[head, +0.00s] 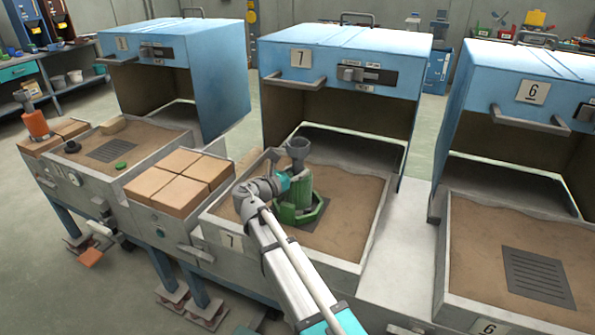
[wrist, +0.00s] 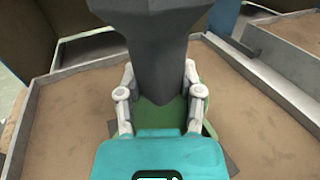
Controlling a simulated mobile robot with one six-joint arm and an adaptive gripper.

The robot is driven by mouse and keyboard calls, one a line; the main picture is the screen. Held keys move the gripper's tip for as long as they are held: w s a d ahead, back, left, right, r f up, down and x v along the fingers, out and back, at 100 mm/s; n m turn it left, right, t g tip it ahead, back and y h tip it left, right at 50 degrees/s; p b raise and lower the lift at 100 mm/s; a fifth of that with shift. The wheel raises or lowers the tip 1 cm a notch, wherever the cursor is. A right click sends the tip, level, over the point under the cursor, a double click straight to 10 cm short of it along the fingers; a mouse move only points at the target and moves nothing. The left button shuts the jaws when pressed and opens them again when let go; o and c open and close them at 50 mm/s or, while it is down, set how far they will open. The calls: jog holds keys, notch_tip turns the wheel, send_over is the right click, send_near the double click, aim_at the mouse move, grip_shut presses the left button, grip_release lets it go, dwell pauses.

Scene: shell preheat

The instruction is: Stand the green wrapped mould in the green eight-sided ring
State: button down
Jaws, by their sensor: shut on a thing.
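The green wrapped mould (head: 300,187), with a grey funnel-shaped cup (head: 299,148) on top, stands upright over the sand bed of station 7. My gripper (head: 288,183) is shut on the mould from the front left. In the wrist view the two fingers hold the green body (wrist: 160,116) below the dark grey cup (wrist: 158,50). The green eight-sided ring (head: 312,219) surrounds the mould's lower end in the head view. I cannot tell whether the mould's base touches the bottom. The ring's near left part is partly behind my arm.
The sand tray (head: 352,226) has raised metal walls, with a blue hood (head: 345,50) open behind it. Tan blocks (head: 180,180) sit to the left. Station 6, with a dark grate (head: 537,275), is at the right. Open sand lies right of the ring.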

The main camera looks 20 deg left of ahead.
jog(key=shift+c, duration=1.3)
grip_release()
jog(key=shift+r, duration=0.15)
jog(key=shift+r+p, duration=0.15)
jog(key=shift+p, duration=0.25)
jog(key=v, duration=1.2)
jog(key=shift+s, duration=0.1)
